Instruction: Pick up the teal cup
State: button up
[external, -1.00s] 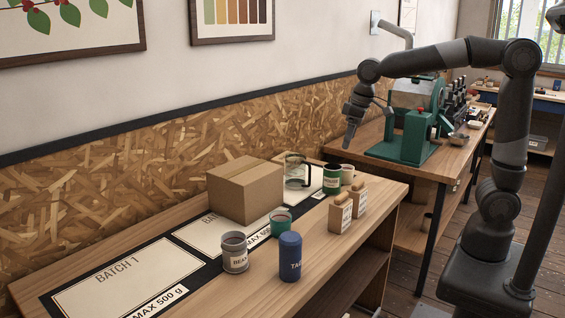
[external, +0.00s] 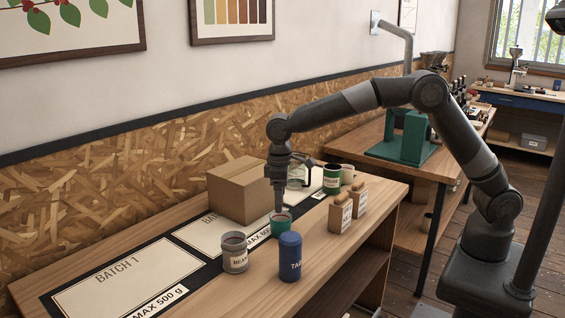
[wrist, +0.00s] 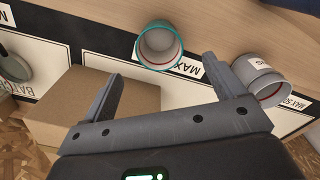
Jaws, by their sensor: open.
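The teal cup (external: 281,226) stands upright on the bench between the cardboard box and the blue tin. In the wrist view the teal cup (wrist: 160,46) shows its teal rim and grey, empty-looking inside, ahead of the fingertips and between their lines. My gripper (external: 279,205) points down just above the cup in the external view. In the wrist view my gripper (wrist: 163,72) is open, with nothing between its fingers. Whether a finger touches the cup cannot be told.
A grey bean can (external: 235,256) and a blue tin (external: 290,258) stand close to the cup. A cardboard box (external: 240,192) is behind it. A green can (external: 331,180) and wooden-handled blocks (external: 341,215) stand to the right.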

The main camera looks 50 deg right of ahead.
aim_at(281, 225)
notch_tip(281, 225, down, 9)
jog(key=shift+f, duration=0.2)
jog(key=c, duration=1.1)
